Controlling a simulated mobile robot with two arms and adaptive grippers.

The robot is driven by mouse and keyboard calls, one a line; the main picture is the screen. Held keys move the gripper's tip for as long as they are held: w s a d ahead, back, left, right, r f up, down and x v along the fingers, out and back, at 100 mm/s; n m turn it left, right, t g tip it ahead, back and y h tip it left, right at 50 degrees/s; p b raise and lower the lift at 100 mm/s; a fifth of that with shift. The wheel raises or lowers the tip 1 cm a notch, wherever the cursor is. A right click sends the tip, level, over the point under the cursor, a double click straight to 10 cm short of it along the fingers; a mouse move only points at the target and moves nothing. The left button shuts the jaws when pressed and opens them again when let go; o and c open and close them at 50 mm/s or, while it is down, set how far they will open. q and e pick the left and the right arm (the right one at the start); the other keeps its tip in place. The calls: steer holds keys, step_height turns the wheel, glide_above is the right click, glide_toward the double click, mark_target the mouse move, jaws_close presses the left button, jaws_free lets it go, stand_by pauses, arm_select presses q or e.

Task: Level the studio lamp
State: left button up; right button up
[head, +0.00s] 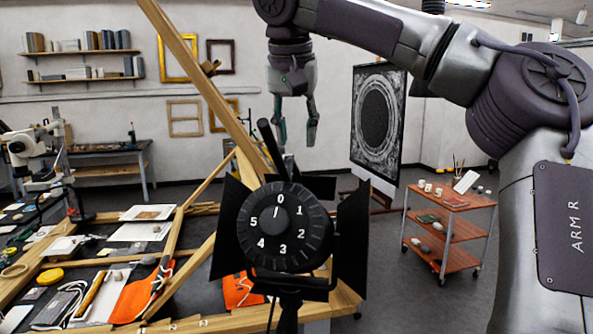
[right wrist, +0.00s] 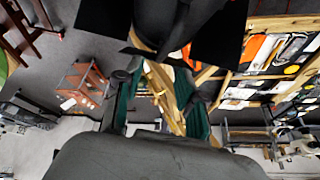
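The black studio lamp (head: 262,262) stands in front of me in the head view, its numbered dial (head: 284,227) facing me and the white mark close to 0. Dark barn-door flaps spread on both sides. A black bar (head: 268,142) rises at a slant behind its top. In the right wrist view, the open fingers (right wrist: 158,98) have green pads, and the dark lamp (right wrist: 172,18) fills the top middle. My left gripper is not in view.
A wooden easel frame (head: 205,85) leans behind the lamp. A worktable with papers (head: 140,232), tools and orange cloth lies at the left. A red-brown trolley (head: 450,232) and a dark ornate panel (head: 378,120) stand at the right. Grey floor is open between them.

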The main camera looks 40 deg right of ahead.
mark_target(296, 170)
steer(key=x, duration=0.2)
steer(key=p+x, duration=0.1)
steer(key=x, duration=0.4)
steer(key=shift+w+a+f+p, duration=0.2)
steer(key=shift+w+p, duration=0.05)
steer(key=shift+p, duration=0.05)
steer(key=shift+d+f, duration=0.3)
steer(key=shift+f, duration=0.3)
steer(key=shift+w, duration=0.1)
steer(key=shift+a, duration=0.15)
steer(key=shift+c, duration=0.9)
jaws_close()
